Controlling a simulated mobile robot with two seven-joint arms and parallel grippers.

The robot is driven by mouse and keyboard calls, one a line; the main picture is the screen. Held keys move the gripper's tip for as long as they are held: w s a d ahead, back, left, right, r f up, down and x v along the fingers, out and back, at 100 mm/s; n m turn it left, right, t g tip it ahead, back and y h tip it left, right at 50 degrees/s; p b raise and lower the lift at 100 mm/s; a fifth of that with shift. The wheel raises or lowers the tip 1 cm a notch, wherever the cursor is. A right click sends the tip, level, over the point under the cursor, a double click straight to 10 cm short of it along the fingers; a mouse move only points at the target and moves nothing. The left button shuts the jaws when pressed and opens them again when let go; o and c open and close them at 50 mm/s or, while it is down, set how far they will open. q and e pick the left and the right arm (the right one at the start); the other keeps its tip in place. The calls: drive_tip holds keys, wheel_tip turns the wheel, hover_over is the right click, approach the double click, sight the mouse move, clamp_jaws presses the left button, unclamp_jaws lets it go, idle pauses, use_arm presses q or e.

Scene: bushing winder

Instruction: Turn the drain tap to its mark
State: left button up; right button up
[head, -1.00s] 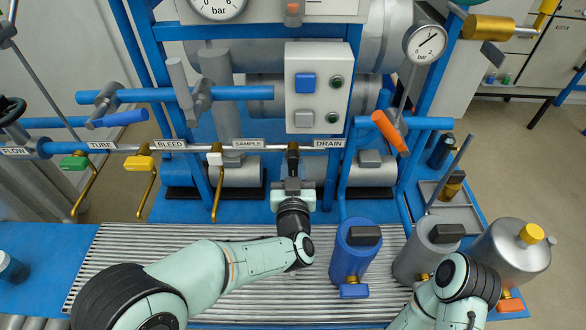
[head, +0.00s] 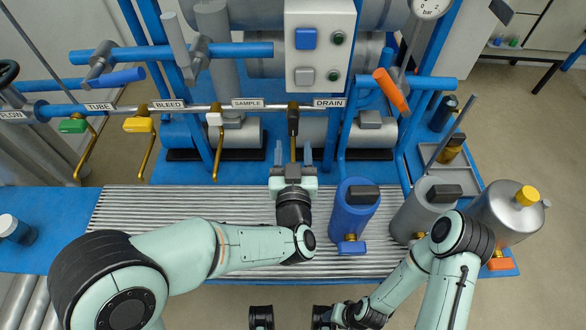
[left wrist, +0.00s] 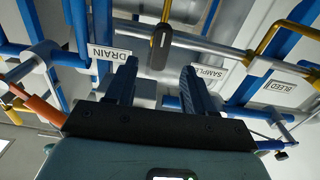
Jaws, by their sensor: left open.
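The drain tap (head: 293,122) has a black handle on the grey pipe, just left of the DRAIN label (head: 329,103). Its handle hangs down in front of a brass outlet pipe. The handle also shows in the left wrist view (left wrist: 159,50), with a small light spot near its top. I cannot tell which mark belongs to it. My left gripper (head: 293,152) is open and empty below and in front of the tap. In the left wrist view, the handle appears beyond the gap between the fingers, apart from them.
Green (head: 74,126), yellow (head: 138,124) and white (head: 214,118) tap handles sit left along the same pipe. A blue bottle (head: 352,208) and a grey bottle (head: 425,207) stand right of my left gripper. A switch box (head: 320,60) is above. The ribbed deck (head: 160,215) is largely clear.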

use_arm(q)
drive_tip(key=s, duration=0.6)
drive_tip(key=shift+s, duration=0.2)
